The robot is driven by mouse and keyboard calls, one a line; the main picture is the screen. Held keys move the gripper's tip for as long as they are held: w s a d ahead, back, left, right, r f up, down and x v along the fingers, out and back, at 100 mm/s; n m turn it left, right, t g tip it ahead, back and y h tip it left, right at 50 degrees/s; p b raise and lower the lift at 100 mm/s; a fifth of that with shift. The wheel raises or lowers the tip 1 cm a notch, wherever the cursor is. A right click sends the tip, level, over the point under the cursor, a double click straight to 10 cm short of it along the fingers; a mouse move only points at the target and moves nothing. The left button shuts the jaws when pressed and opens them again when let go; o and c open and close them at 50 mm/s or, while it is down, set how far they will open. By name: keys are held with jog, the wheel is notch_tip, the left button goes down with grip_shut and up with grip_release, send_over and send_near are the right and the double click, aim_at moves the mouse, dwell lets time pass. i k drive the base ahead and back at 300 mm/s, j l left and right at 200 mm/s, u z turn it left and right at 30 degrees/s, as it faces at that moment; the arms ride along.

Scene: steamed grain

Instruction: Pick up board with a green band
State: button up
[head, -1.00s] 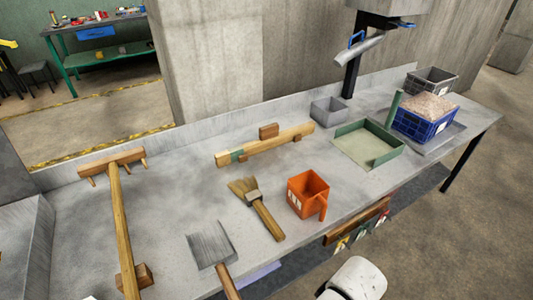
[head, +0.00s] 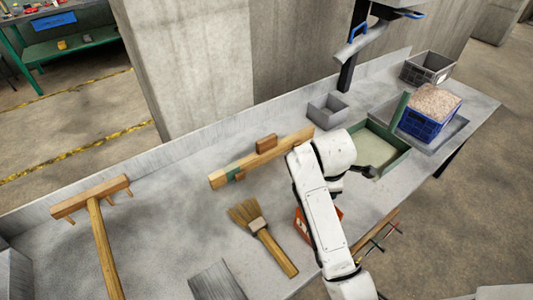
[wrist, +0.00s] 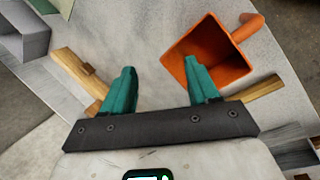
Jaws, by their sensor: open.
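The long wooden board (head: 275,152) lies on the grey bench near its back ledge, with a green band (head: 233,174) near its left end and a small wooden block against its far side. My arm covers ground close to its right end. In the wrist view, part of a board with a block (wrist: 75,72) shows at the left, partly hidden by my gripper; its green band is not visible there. My gripper (wrist: 160,80) has two teal fingers set wide apart with nothing between them. In the head view its dark end shows near the green tray, apart from the board.
An orange scoop (wrist: 208,55) lies just past the fingers; my arm mostly hides it in the head view. A brush (head: 262,232), a wooden rake (head: 92,197), a green tray (head: 398,163), a small grey box (head: 327,108) and a blue crate of grain (head: 424,127) surround the board.

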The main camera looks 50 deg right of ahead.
aim_at(268, 148)
jog(key=i+l, duration=0.2)
jog(key=i, duration=0.3)
jog(key=i+l, duration=0.15)
jog(key=i, duration=0.3)
